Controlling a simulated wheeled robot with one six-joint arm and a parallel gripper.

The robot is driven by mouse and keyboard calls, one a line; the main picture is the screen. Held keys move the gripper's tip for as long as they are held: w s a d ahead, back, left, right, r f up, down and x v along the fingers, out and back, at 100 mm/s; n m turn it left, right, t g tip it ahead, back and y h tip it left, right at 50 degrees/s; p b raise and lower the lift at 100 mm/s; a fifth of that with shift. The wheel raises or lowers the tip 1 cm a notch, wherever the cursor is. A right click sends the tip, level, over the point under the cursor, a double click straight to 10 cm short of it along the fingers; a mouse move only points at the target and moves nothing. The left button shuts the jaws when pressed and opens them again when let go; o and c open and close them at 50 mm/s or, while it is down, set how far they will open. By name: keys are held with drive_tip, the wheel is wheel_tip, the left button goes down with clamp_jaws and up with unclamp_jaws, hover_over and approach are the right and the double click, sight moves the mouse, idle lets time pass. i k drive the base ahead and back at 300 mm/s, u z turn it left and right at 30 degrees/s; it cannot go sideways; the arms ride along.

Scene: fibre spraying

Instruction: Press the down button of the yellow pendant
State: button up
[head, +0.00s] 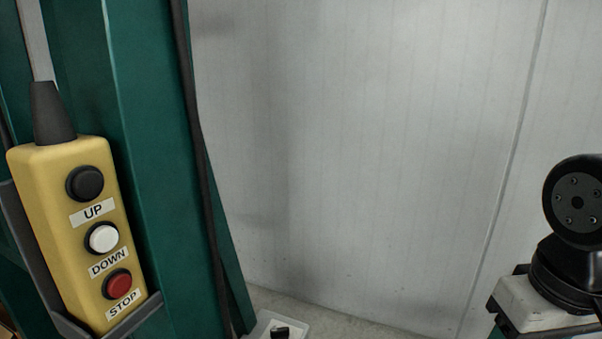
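The yellow pendant (50,210) hangs upright at the left in the head view, seated in a grey holder (73,328) on a green post. Its black button (85,184) at the top is labelled UP. The white down button (103,238) is in the middle, above its DOWN label. The red button (117,284) below is labelled STOP. Nothing touches the buttons. My gripper is not in view. A black arm joint of mine shows at the right edge, well apart from the pendant.
The green post (150,120) stands behind the pendant, with a dark cable (205,190) running down it. A pale panelled wall (370,130) fills the background. A light tray (268,326) with a dark object sits at the bottom. The space between pendant and arm looks clear.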

sight(103, 238)
drive_tip(key=u, duration=1.5)
